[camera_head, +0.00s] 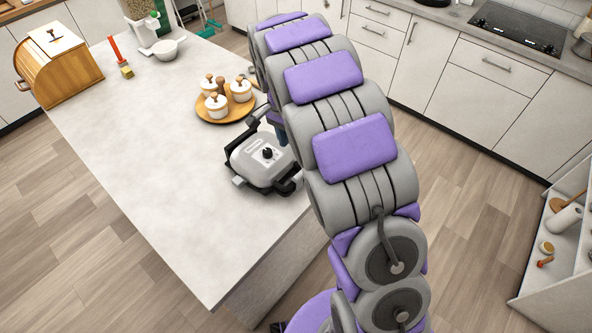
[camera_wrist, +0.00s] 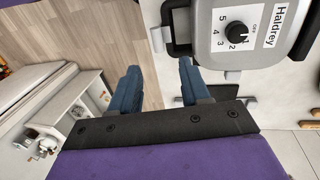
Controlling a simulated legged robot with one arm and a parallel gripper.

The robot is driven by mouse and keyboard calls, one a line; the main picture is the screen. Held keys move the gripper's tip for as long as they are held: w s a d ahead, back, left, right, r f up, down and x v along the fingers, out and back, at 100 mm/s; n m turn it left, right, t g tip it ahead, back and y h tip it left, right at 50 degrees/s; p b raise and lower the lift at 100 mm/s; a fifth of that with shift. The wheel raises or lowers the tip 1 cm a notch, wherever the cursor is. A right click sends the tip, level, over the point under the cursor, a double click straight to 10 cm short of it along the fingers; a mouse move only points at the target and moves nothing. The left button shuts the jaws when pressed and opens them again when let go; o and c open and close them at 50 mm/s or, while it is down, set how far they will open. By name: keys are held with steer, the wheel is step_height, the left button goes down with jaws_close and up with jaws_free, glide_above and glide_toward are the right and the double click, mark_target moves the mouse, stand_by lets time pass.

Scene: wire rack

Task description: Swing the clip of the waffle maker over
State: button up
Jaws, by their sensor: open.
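The waffle maker (camera_head: 258,158) is a grey, closed appliance with a black dial near the counter's right edge. In the wrist view its lid (camera_wrist: 228,52) fills the upper right, with the dial and printed numbers. A black loop-shaped part (camera_wrist: 176,48) stands out from its left side there, with a small grey tab beside it. I cannot tell for sure which part is the clip. My gripper (camera_wrist: 158,72) is open and empty, its two blue fingers apart, below and left of the loop. In the head view my arm hides most of the gripper.
A round wooden tray (camera_head: 228,118) with white lidded pots stands behind the waffle maker. A wooden bread box (camera_head: 62,72) is at the far left of the counter (camera_head: 150,150). The counter's front left is clear. Floor and a white shelf (camera_wrist: 52,105) show left in the wrist view.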

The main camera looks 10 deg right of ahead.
mark_target(300, 173)
steer(key=f, duration=0.3)
steer(key=s+d+f, duration=0.1)
steer(key=f, duration=0.3)
steer(key=d+f+b, duration=0.1)
steer(key=f, duration=0.2)
steer(key=shift+s+f, duration=0.15)
steer(key=shift+s, duration=0.2)
steer(key=shift+s+a+f, duration=0.1)
steer(key=shift+a+f, duration=0.1)
steer(key=shift+f, duration=0.3)
steer(key=shift+d, duration=0.1)
steer(key=shift+d, duration=0.1)
steer(key=shift+c, duration=1.1)
jaws_close()
